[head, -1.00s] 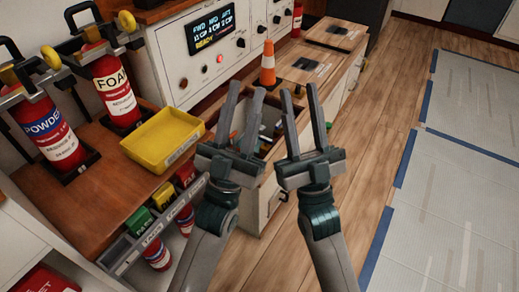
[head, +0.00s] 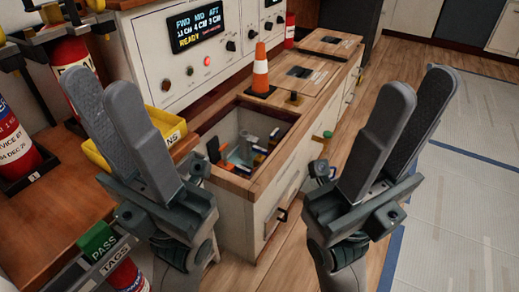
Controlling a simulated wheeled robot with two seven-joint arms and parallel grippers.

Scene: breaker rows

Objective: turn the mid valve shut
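I cannot pick out a valve marked mid with certainty. The white control panel (head: 185,70) at upper left has a display (head: 195,27) reading FWD, MID and AFT over a second line, with READY in yellow below. Dark knobs (head: 231,45) and a lit red button (head: 207,61) sit on its face. My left gripper (head: 100,82) is open and empty, in front of the bench and the yellow tray. My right gripper (head: 418,82) is open and empty, in front of the floor to the right of the counter. Neither appears to touch anything.
A counter (head: 240,185) has an open bin (head: 230,125) of mixed small items. An orange cone (head: 260,72) stands behind it. Red extinguishers (head: 72,60) and a yellow tray (head: 172,131) are on the left bench. Floor at right (head: 470,180) is clear.

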